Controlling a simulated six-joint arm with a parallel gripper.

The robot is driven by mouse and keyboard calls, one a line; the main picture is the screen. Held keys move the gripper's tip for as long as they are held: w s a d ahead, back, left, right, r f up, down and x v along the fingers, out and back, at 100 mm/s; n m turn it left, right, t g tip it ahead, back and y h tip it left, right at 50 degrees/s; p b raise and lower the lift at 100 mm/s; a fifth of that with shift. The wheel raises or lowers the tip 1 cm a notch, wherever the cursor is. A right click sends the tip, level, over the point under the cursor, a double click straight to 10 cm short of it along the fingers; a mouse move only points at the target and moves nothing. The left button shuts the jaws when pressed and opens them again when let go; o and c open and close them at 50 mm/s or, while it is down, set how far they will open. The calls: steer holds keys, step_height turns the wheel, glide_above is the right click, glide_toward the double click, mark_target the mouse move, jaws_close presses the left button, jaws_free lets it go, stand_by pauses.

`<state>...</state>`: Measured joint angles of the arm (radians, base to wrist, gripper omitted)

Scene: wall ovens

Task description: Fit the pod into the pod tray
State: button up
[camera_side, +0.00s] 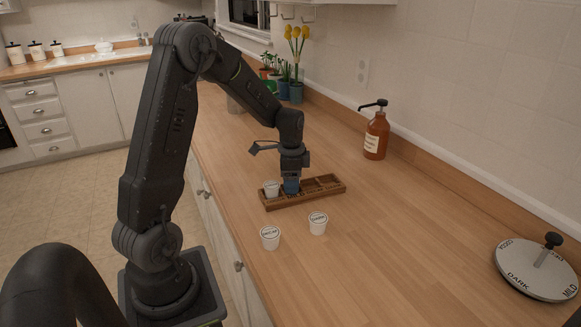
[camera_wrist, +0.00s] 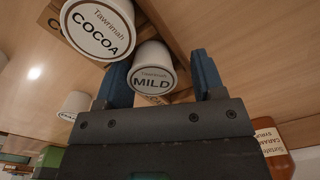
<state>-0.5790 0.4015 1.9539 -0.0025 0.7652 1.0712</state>
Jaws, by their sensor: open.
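The wooden pod tray (camera_side: 325,192) lies on the counter, with lettering along its front, and its right-hand compartments look empty. A white pod marked COCOA (camera_wrist: 98,28) sits at the tray's left end; it also shows in the side view (camera_side: 271,187). My gripper (camera_side: 291,188) points down at the tray just right of that pod. In the wrist view, a white pod marked MILD (camera_wrist: 152,80) is between the two blue fingers, which are open with a gap at its right. The fingers hide this pod in the side view, so its seating is unclear.
Two more white pods, one at left (camera_side: 270,237) and one at right (camera_side: 318,223), stand on the counter in front of the tray. An orange pump bottle (camera_side: 376,137) stands behind right. A round lettered dial (camera_side: 537,270) lies far right. The counter between is clear.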

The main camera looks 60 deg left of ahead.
step_height(320, 180, up, 12)
steer(key=s+d+r+n+t, duration=0.1)
steer(key=s+d+r, duration=0.2)
steer(key=d, duration=0.4)
steer(key=s+d+r+n+t, duration=0.1)
steer(key=s+d+r+n, duration=0.15)
steer(key=d, duration=0.45)
steer(key=s+d+n+t, duration=0.2)
steer(key=s+d+t, duration=0.1)
steer(key=s+d, duration=0.5)
steer(key=shift+s+d+f, duration=0.4)
steer(key=shift+s+f, duration=0.05)
steer(key=shift+s, duration=0.75)
